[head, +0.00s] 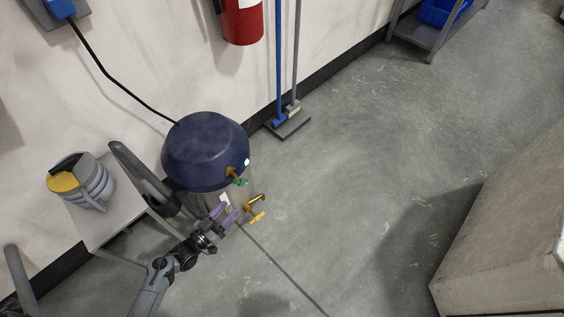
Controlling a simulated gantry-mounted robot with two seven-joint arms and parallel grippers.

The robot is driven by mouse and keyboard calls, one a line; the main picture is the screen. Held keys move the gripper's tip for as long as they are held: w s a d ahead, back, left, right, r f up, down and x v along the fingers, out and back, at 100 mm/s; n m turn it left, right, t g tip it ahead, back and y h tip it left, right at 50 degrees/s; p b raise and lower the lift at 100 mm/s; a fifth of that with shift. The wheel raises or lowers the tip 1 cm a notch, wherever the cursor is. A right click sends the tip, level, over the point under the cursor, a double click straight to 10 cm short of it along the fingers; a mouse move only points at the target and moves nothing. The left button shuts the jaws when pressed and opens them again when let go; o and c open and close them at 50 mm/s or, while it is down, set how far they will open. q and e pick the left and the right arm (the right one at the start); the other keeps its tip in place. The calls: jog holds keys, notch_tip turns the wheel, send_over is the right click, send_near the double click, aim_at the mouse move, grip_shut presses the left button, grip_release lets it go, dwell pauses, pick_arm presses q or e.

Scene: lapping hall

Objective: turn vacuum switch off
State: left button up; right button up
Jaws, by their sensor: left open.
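The vacuum is a dark blue, rounded canister (203,150) near the wall in the head view. On its right side are a small lit pale green spot (246,162), an orange-brown part (231,171) and a small green part (241,182). I cannot tell which of these is the switch. My left gripper (229,209), with purple fingers, is open and empty just below the canister's lower right side, apart from these parts in the picture. My right gripper is not in view.
Yellow-gold pieces (256,204) show just right of my left gripper. A black cord (108,82) runs from a blue wall plug to the canister. A small grey table (105,222) stands left. A broom and mop stand by the wall.

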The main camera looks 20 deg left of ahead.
aim_at(240, 180)
pick_arm(q)
notch_tip(240, 180, up, 4)
jog(key=w+a+r+p, duration=0.1)
jog(key=w+a, duration=0.1)
jog(key=shift+t, duration=0.3)
jog(key=w+b, duration=0.1)
jog(key=w, duration=0.2)
jog(key=w+d+b, duration=0.1)
jog(key=w, duration=0.2)
jog(key=w+b, duration=0.1)
jog(key=w, duration=0.2)
jog(key=shift+w+d+f, duration=0.15)
jog(key=shift+d+f, duration=0.15)
jog(key=shift+d, duration=0.05)
jog(key=shift+w+d+r+b, duration=0.1)
jog(key=shift+w+d+b, duration=0.1)
jog(key=shift+w+b, duration=0.25)
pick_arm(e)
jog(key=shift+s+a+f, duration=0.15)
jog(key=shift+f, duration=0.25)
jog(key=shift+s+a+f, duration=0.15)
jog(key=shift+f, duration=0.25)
pick_arm(q)
jog(key=shift+a, duration=0.1)
jog(key=shift+c, duration=0.3)
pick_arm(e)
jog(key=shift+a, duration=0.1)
pick_arm(q)
grip_shut()
